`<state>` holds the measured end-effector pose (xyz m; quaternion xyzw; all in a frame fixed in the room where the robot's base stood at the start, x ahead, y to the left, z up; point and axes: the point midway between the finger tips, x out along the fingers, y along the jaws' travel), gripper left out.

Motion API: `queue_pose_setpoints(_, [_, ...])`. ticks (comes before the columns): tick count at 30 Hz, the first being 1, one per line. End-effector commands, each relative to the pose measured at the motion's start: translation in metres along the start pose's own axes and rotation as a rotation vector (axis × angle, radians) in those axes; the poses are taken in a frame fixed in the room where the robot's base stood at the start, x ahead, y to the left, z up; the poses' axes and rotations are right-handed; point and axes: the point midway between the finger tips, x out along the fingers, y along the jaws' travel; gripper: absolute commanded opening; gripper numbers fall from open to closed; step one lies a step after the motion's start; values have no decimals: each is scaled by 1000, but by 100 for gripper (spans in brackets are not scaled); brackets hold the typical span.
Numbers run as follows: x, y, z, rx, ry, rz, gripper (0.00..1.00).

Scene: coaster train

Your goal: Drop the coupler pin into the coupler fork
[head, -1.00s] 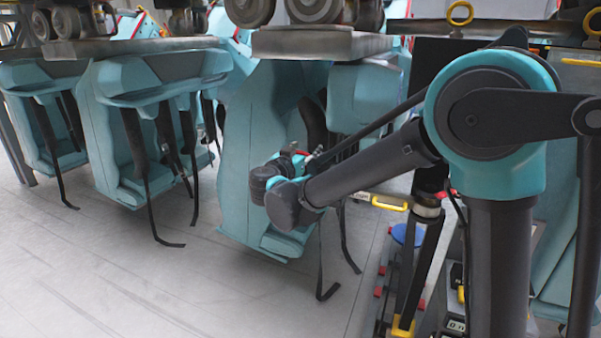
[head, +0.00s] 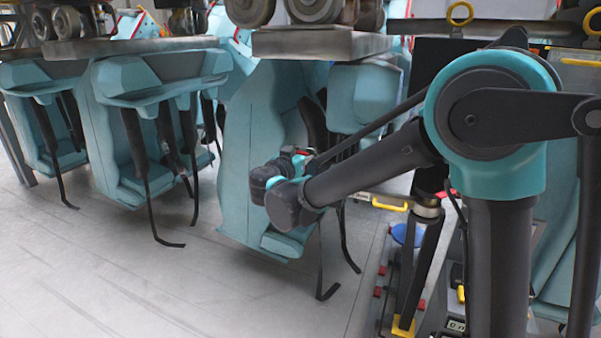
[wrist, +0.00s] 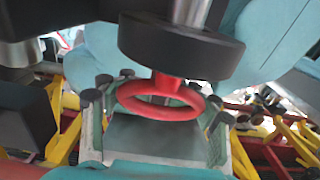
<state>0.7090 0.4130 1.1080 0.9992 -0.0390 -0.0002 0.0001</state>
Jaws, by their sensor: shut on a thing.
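The coupler pin shows in the wrist view as a red ring (wrist: 160,108) with a short red stem, a wide black disc (wrist: 180,47) and a metal shaft (wrist: 191,11) that runs out of the top edge. My gripper (wrist: 162,103) has its grey-green fingers on both sides of the red ring and is shut on it. In the head view my wrist hides most of the gripper, in front of a teal hanging seat. I cannot make out the coupler fork for certain; the shaft's far end is out of view.
Several teal seats (head: 160,85) with black restraint bars hang from grey plates (head: 320,44) at the left and centre. Equipment with yellow handles (head: 389,204) and a blue disc (head: 407,236) stands close at the right. The grey floor (head: 120,285) is open at front left.

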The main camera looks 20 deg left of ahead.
Motion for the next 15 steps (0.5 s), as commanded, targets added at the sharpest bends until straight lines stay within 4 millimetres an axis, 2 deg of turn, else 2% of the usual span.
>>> queue_pose_setpoints(8, [0, 0, -1, 0, 1, 0, 0])
queue_pose_setpoints(15, [0, 0, -18, 0, 1, 0, 0])
